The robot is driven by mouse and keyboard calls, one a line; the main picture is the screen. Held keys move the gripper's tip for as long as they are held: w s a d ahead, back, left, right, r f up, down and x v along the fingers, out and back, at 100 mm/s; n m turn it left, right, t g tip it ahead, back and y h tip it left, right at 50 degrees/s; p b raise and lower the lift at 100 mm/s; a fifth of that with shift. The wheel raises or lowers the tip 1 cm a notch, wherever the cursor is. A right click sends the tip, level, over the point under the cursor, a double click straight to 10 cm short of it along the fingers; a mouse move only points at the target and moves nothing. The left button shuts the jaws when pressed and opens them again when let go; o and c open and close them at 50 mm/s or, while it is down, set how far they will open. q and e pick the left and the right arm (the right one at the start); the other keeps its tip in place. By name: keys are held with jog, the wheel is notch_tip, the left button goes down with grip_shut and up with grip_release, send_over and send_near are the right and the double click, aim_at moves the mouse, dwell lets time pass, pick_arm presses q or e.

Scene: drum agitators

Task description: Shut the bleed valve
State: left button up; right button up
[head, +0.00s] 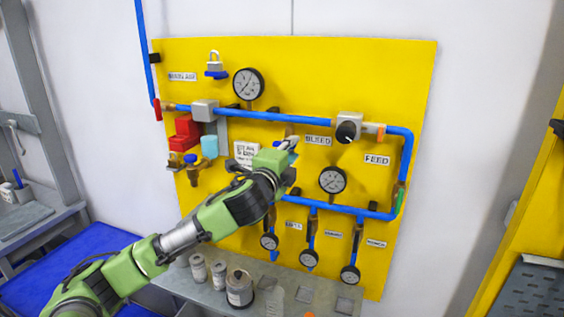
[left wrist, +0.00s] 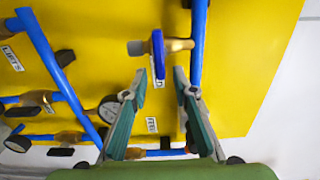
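In the left wrist view, the bleed valve is a brass and grey stub off a blue pipe (left wrist: 199,40), with a blue lever handle (left wrist: 158,52) lying across the stub and along the pipe's line. In the head view, the BLEED label (head: 317,140) is on the yellow panel, and my arm hides most of the valve. My left gripper (head: 290,145) is beside that label, at the panel. In the wrist view, its fingers (left wrist: 159,74) are apart with nothing gripped; the lever is just beyond the tips, roughly between them. My right gripper is in neither view.
Around it on the yellow panel (head: 310,75) are an upper gauge (head: 248,84), a black knob (head: 347,132), a middle gauge (head: 332,180) and several small lower gauges. Red blocks (head: 185,130) hang at left. Canisters (head: 239,288) stand on the shelf below.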

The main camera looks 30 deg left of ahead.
pick_arm(q)
jog(key=v, duration=0.9)
jog(key=shift+s, duration=0.25)
jog(key=shift+d+f, duration=0.1)
jog(key=shift+f, duration=0.05)
